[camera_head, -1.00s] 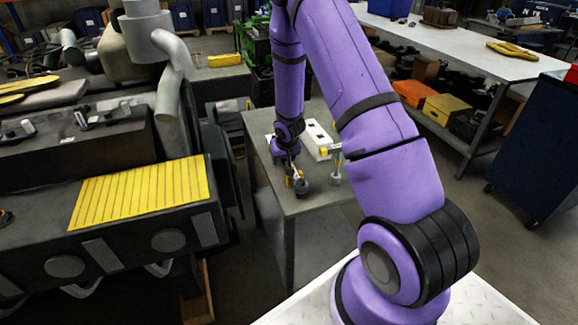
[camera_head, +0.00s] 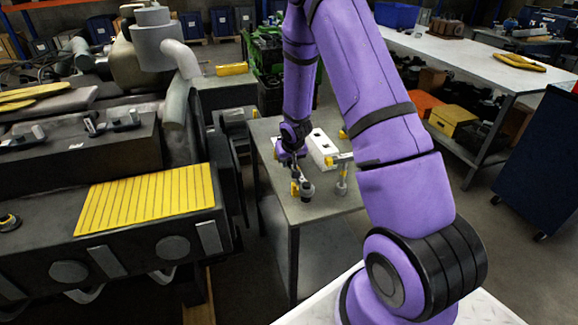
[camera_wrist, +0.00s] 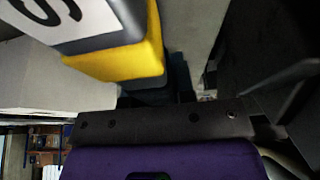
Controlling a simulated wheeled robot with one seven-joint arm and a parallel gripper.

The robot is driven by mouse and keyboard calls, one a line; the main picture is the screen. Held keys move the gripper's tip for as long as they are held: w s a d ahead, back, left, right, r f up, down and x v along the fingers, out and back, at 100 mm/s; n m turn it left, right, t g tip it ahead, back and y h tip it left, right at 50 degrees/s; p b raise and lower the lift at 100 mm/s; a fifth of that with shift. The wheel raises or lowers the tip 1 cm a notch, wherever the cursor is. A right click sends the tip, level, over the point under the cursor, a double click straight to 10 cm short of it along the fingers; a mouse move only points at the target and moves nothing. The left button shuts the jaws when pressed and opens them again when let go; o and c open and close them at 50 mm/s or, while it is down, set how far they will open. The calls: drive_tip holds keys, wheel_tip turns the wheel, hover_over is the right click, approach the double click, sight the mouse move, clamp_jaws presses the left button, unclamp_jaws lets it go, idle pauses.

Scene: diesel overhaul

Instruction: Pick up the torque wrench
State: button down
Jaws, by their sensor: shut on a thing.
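My gripper (camera_head: 294,170) is low over the small grey table (camera_head: 302,212), and its fingers are tiny in the head view. It is shut on a slim tool that I take for the torque wrench, but its outline is mostly hidden. A dark round grey piece (camera_head: 306,191) and a small yellow piece (camera_head: 295,188) show right at the fingers. In the wrist view, a yellow block (camera_wrist: 115,62) with a black-and-white label is close by the gripper body. I cannot tell whether it is part of the held tool.
A white block (camera_head: 322,143) and a grey stand with yellow parts (camera_head: 342,182) are beside my gripper on the table. The engine with a yellow ribbed cover (camera_head: 148,200) is at left. A long workbench (camera_head: 455,50) and a dark blue cabinet (camera_head: 545,160) are at right.

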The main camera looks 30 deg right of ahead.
drive_tip(key=shift+a+r, duration=0.1)
drive_tip(key=shift+r, duration=0.45)
drive_tip(key=s+a, duration=0.3)
drive_tip(key=a, duration=0.4)
drive_tip(key=s+a+r, duration=0.1)
drive_tip(key=s+a, duration=0.2)
drive_tip(key=a, duration=0.4)
drive_tip(key=shift+s+a+r, duration=0.15)
drive_tip(key=shift+s+a, duration=0.1)
drive_tip(key=c, duration=1.7)
unclamp_jaws()
drive_tip(key=shift+c, duration=0.2)
clamp_jaws()
